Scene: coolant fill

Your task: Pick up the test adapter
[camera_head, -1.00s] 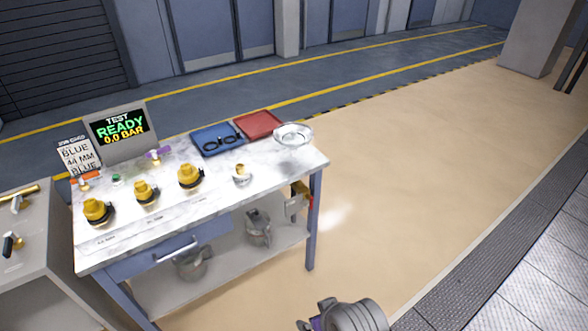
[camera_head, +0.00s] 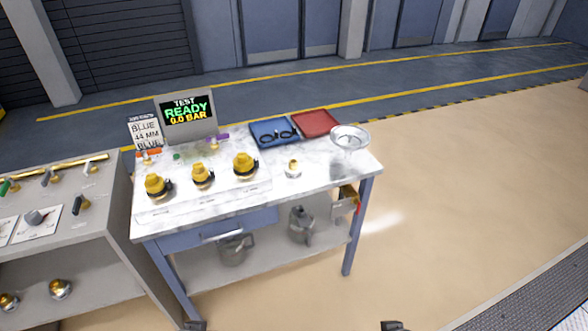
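Three yellow fittings with black collars, which look like test adapters, stand in a row on the white bench top: left (camera_head: 156,186), middle (camera_head: 202,176) and right (camera_head: 245,165). The small labels in front of them are too small to read. A small brass-and-white piece (camera_head: 293,169) stands to their right. A card (camera_head: 146,134) reads "BLUE 44 MM BLUE". Only small dark parts of my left gripper (camera_head: 195,325) and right gripper (camera_head: 392,325) show at the bottom edge, well short of the bench top. Their fingers cannot be made out.
A screen (camera_head: 187,112) reads "TEST READY 0.0 BAR". A blue tray (camera_head: 262,127) with dark rings, a red tray (camera_head: 317,123) and a clear bowl (camera_head: 350,137) stand at the back. Metal jugs stand on the lower shelf. A grey bench (camera_head: 60,215) adjoins at left. Floor is free at right.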

